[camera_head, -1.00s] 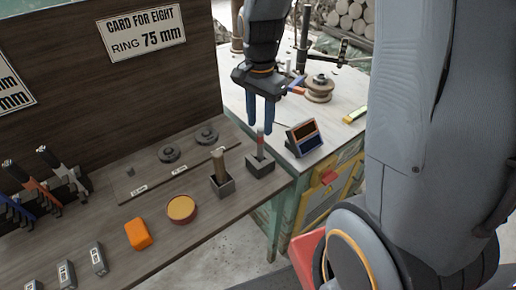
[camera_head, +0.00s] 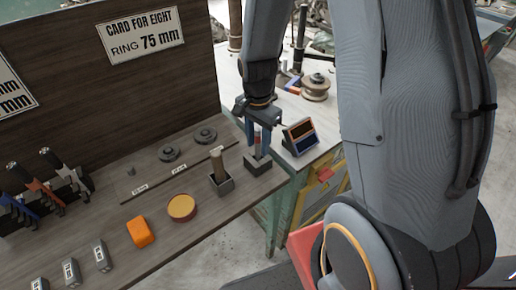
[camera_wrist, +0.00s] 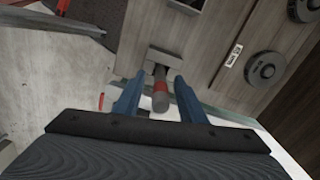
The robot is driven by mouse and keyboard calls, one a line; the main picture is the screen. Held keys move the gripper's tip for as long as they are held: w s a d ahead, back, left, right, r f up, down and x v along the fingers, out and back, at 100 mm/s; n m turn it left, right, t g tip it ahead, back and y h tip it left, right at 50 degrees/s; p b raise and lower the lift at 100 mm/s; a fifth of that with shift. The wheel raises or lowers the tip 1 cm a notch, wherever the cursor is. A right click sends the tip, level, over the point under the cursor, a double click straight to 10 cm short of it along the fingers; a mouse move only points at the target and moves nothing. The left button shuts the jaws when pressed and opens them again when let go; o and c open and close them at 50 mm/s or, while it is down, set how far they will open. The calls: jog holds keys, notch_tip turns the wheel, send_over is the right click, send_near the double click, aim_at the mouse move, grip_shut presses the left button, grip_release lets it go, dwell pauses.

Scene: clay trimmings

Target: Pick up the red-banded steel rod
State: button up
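The red-banded steel rod (camera_wrist: 160,88) stands upright in a small dark grey holder block (camera_head: 258,164) at the right end of the wooden bench. In the wrist view the rod is between my gripper's two blue fingers (camera_wrist: 160,76), with a visible gap on each side. The red band lies near the rod's free end. In the head view my gripper (camera_head: 257,148) is low over the holder, and its fingers partly hide the rod. The gripper is open and holds nothing.
A brown cylinder (camera_head: 218,162) stands in a second grey holder just left. An orange block (camera_head: 140,233) and a round orange-topped tin (camera_head: 182,208) lie farther left. A small dark-faced display (camera_head: 300,137) stands close on the right, on the pale table.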

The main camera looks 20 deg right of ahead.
jog(key=shift+c, duration=0.2)
grip_shut()
jog(key=shift+r, duration=0.2)
